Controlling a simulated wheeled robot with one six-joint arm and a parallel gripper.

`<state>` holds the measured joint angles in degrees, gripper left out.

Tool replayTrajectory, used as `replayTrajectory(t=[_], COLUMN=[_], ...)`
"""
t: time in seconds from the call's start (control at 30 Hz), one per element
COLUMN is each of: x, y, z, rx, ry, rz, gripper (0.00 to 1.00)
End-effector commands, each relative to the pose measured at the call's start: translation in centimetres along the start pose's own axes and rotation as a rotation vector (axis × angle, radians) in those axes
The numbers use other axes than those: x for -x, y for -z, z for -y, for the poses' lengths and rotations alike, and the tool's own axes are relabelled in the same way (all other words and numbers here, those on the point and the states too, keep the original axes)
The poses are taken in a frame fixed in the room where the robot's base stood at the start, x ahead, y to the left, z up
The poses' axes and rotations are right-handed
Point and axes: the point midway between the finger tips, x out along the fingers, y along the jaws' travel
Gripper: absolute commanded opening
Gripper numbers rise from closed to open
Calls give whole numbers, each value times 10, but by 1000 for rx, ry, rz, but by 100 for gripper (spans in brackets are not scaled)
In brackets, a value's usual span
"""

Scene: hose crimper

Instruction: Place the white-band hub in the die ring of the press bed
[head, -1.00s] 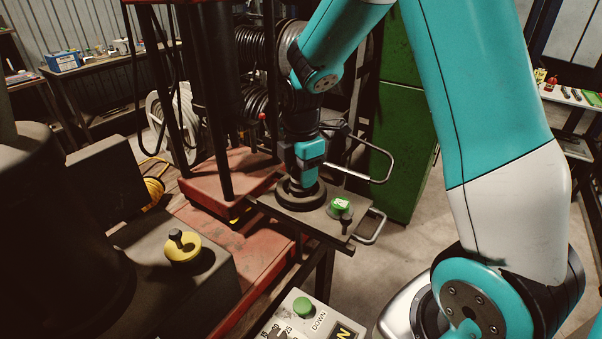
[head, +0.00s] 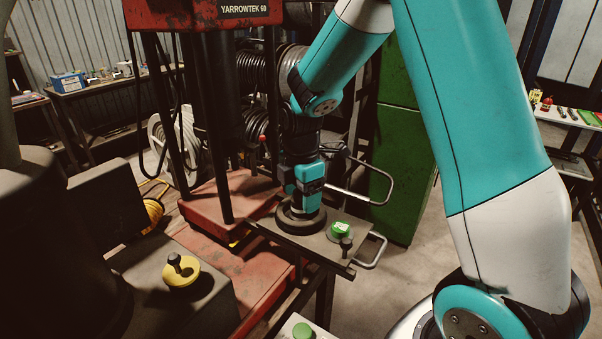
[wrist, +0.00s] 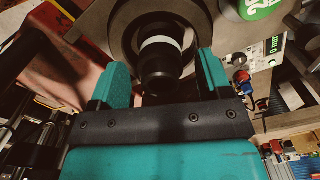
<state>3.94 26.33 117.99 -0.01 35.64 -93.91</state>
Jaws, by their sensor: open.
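The white-band hub (wrist: 161,68), dark with a pale band, stands inside the opening of the dark die ring (wrist: 121,22) in the wrist view. I cannot tell how deep it sits. In the head view the die ring (head: 287,221) lies on the plate in front of the press, and the hub is hidden by my arm's end. My gripper (wrist: 163,74) is open, with one teal finger on each side of the hub and visible gaps between. In the head view my gripper (head: 302,205) points down over the ring.
A green-topped item (head: 339,231) and a small black knob (head: 346,244) stand on the plate right of the ring. A metal handle (head: 372,250) sticks out at right. A yellow-based knob (head: 181,272) stands on a dark block.

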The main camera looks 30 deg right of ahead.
Motion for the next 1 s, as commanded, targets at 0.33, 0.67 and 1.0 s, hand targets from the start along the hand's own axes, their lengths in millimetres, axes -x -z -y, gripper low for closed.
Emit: replayTrajectory(t=[0.33,0.67,1.0], x=[74,106,114], y=[0,14,129], z=[0,10,138], rx=[-1,-48,-583], ry=[-6,-9,20], rz=[0,-15,-227], gripper=[72,72,72])
